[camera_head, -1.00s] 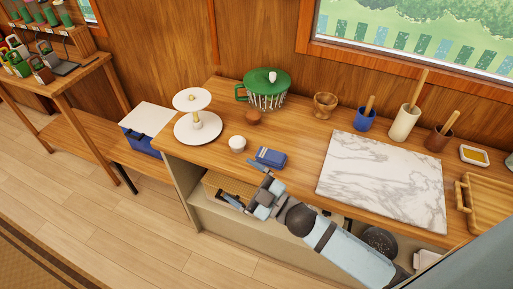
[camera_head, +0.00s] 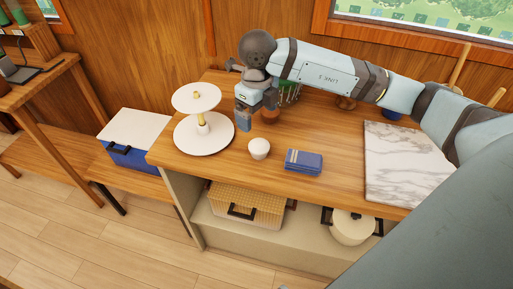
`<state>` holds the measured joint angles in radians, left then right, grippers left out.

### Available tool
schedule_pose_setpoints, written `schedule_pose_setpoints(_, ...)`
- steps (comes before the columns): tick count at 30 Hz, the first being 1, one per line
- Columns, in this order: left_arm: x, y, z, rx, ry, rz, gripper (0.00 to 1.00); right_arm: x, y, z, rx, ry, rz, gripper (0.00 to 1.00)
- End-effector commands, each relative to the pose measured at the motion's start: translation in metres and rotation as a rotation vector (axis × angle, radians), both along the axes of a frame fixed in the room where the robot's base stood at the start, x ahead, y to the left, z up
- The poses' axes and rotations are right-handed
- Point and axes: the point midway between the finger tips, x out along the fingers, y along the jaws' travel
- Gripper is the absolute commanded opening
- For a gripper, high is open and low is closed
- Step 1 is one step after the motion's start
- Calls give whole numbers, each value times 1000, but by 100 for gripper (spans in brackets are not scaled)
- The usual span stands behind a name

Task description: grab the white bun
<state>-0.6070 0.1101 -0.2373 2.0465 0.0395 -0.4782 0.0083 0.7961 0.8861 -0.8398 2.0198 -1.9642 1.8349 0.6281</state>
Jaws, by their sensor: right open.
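The white bun (camera_head: 259,149), a small round white thing, sits on the wooden counter (camera_head: 225,168), in front of the two-tier white stand's right side. My right gripper (camera_head: 256,118) points down just behind and above the bun, apart from it. It is open. A brown bun (camera_head: 271,117) lies at or behind its right finger, partly hidden; I cannot tell whether they touch. My left gripper is out of view.
A white two-tier stand (camera_head: 204,137) is close to the gripper's left. A marble board (camera_head: 400,172) is further right. My right arm hides most of the green colander (camera_head: 288,93) at the back.

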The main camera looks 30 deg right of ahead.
Motion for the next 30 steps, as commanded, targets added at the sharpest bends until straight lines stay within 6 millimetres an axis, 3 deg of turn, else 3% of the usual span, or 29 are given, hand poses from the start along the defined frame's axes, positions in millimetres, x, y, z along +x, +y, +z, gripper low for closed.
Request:
schedule_pose_setpoints(9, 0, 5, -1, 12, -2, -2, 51, -1, 0, -61, 2, 5, 1, 92)
schedule_pose_setpoints(19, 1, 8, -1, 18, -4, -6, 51, -1, -1, -84, 4, 4, 1, 92)
schedule_pose_setpoints(27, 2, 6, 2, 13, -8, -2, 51, -2, -5, -123, 4, 3, 3, 92)
schedule_pose_setpoints(30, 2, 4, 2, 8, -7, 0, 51, -2, -5, -128, 5, 2, 3, 92)
